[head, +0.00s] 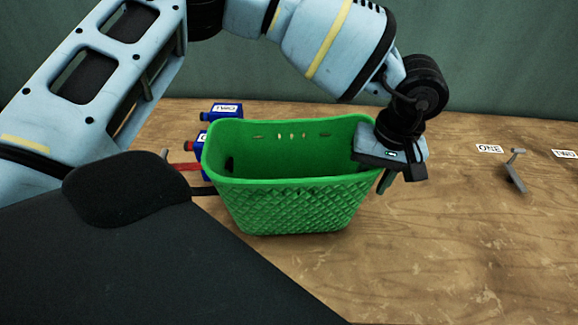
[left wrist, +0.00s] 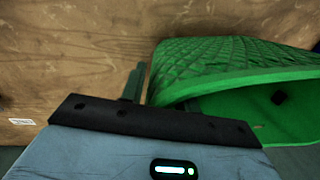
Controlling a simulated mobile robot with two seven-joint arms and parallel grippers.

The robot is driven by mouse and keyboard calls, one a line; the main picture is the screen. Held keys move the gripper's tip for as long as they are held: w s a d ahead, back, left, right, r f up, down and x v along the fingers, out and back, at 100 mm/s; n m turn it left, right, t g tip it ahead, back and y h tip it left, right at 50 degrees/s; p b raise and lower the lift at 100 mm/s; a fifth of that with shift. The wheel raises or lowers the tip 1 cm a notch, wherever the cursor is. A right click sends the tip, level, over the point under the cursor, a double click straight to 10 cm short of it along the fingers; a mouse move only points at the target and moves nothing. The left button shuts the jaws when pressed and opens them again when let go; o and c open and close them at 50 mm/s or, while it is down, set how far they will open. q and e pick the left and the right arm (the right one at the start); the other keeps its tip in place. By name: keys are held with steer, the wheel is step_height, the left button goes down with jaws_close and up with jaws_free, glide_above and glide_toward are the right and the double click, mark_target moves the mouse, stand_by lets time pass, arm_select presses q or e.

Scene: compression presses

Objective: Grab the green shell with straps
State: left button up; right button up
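The green shell (head: 300,205) is an open, basket-like tub with a quilted outer wall, upright on the wooden table; it also shows in the left wrist view (left wrist: 205,62). My left gripper (head: 385,178) points down at its right rim. One finger is outside the wall and the other appears to be inside, partly hidden by the rim. In the left wrist view my left gripper (left wrist: 163,95) has its fingers apart, with a thin gap between the outer finger and the wall. My right gripper is not in view.
Blue blocks, one labelled TWO (head: 225,109), stand behind and left of the shell. A small grey lever (head: 515,172) and white labels ONE (head: 489,149) and TWO (head: 565,154) are at the right. The table's front right is clear.

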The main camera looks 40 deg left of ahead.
arm_select(q)
jaws_close()
steer(key=shift+d+r, duration=0.1)
stand_by(0.3)
